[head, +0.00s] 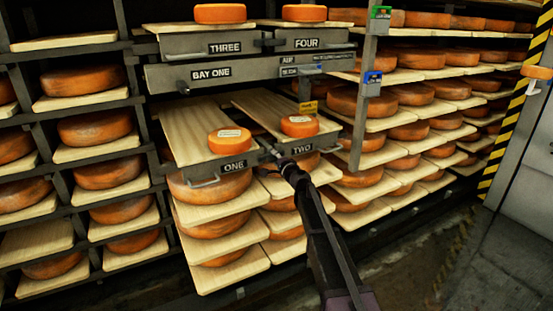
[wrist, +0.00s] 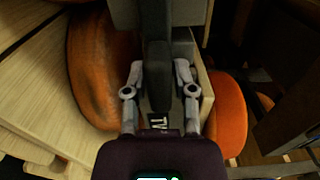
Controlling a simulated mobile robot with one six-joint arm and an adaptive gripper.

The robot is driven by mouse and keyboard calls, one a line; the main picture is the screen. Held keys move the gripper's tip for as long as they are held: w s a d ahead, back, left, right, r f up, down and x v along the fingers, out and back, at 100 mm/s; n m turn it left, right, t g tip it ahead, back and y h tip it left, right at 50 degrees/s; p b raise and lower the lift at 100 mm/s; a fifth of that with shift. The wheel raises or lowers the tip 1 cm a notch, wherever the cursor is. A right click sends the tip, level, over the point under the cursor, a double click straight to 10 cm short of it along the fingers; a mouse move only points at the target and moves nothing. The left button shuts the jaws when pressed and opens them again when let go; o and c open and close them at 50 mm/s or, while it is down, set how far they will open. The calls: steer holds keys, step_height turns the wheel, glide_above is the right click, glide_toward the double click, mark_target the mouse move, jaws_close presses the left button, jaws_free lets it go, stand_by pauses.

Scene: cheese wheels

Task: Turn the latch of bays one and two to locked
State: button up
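My gripper (head: 275,153) is at the front of the pulled-out trays, between tray ONE (head: 208,172) and tray TWO (head: 318,139). In the wrist view my gripper (wrist: 159,72) has its fingers apart, one on each side of a dark upright bar (wrist: 158,80), which looks like the latch between the trays. Narrow gaps seem to show beside the bar; contact is unclear. Part of a label (wrist: 158,122) starting with TW shows below it. The latch's turn position cannot be read, as my gripper covers it in the head view.
A cheese wheel (head: 230,139) sits on tray ONE and another (head: 299,126) on tray TWO. The BAY ONE beam (head: 236,74) crosses above, under trays THREE and FOUR. Loaded shelves surround these; open floor (head: 415,245) lies right.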

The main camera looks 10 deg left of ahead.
steer(key=shift+o, duration=1)
steer(key=shift+w, duration=0.1)
steer(key=shift+s, duration=0.2)
steer(key=v, duration=1.2)
steer(key=shift+w, duration=0.1)
